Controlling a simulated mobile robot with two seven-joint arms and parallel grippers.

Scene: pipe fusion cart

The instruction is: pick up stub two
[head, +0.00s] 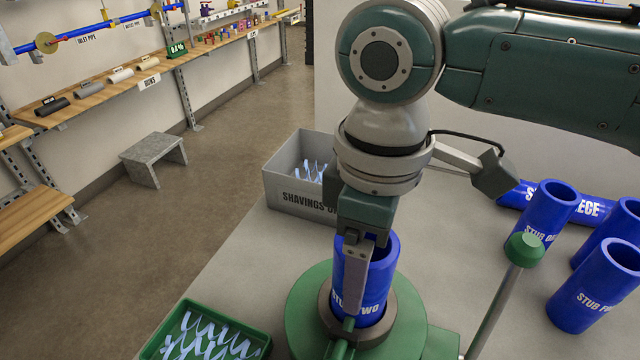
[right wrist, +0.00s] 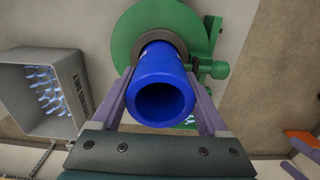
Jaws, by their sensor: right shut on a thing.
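Stub two (head: 378,272) is a blue, thick-walled hollow cylinder with white lettering. It stands upright in the dark ring of a round green fixture (head: 301,311). My right gripper (head: 354,285) comes down from above and is shut on stub two, with one finger across its near side in the head view. In the right wrist view, stub two (right wrist: 162,86) sits between the two fingers of the gripper (right wrist: 160,98), its open end facing the camera. Its lower end is hidden in the ring.
A grey shavings box (head: 290,192) stands behind left of the fixture, and a green tray (head: 258,345) with curled shavings lies front left. A green-knobbed lever (head: 524,250) rises to the right. Several other blue stubs (head: 596,288) stand at the right on the grey top.

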